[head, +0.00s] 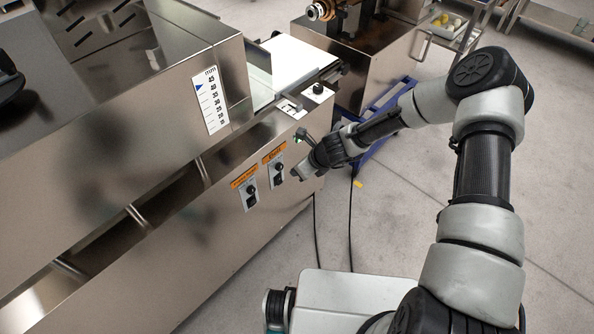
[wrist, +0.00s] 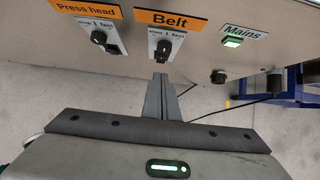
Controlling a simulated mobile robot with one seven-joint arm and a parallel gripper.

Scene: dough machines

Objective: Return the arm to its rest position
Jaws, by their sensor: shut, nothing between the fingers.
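My gripper (head: 298,174) is at the front panel of the steel dough machine (head: 150,210), close to the right-hand knob in the head view. In the wrist view its fingers (wrist: 161,78) are shut and empty, pointing at the panel just below the Belt knob (wrist: 163,47). I cannot tell whether the fingertips touch the panel. The Press head knob (wrist: 99,37) is to the left. The green-lit Mains switch (wrist: 233,41) is to the right. My arm reaches from the right side of the head view across to the panel.
A white conveyor belt (head: 297,61) runs on top of the machine. A blue frame (head: 385,115) stands behind my forearm on the floor. Black cables (head: 350,225) hang below the panel. Open grey floor (head: 400,210) lies beneath my arm.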

